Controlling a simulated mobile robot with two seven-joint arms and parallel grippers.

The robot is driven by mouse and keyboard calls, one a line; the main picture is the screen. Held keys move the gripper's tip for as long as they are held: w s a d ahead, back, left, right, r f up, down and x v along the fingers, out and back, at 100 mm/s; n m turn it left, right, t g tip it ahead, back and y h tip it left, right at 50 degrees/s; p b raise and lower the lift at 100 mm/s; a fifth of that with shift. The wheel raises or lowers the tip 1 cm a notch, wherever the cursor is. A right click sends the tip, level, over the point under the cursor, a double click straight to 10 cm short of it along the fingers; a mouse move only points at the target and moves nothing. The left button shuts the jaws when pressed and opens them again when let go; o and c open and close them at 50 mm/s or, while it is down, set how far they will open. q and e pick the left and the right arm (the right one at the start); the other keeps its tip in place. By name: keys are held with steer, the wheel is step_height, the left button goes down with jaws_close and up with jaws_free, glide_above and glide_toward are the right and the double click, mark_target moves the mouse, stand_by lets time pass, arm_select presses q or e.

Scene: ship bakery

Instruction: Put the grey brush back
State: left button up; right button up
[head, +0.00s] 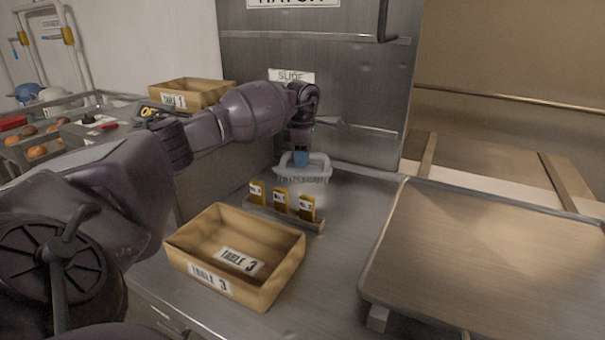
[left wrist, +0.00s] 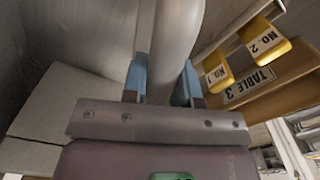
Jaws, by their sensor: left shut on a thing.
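The grey brush (head: 316,174) is at the far side of the metal counter, in front of the hatch panel. My left gripper (head: 301,157) comes down on it from above, its blue fingers shut on its grip. In the left wrist view the brush's pale grey grip (left wrist: 172,45) runs between the two blue fingertips (left wrist: 163,82). I cannot tell whether the brush touches the counter. My right gripper is not in view.
A rack with yellow numbered tags (head: 280,202) stands just in front of the brush. The wooden TABLE 3 box (head: 205,277) is nearer, and the TABLE 1 box (head: 205,88) is behind my left arm. A large flat tray (head: 490,255) fills the right.

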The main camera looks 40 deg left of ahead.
mark_target(302, 173)
arm_select(q)
steer(key=shift+f, duration=2.4)
steer(key=shift+f, duration=0.2)
steer(key=o, duration=0.9)
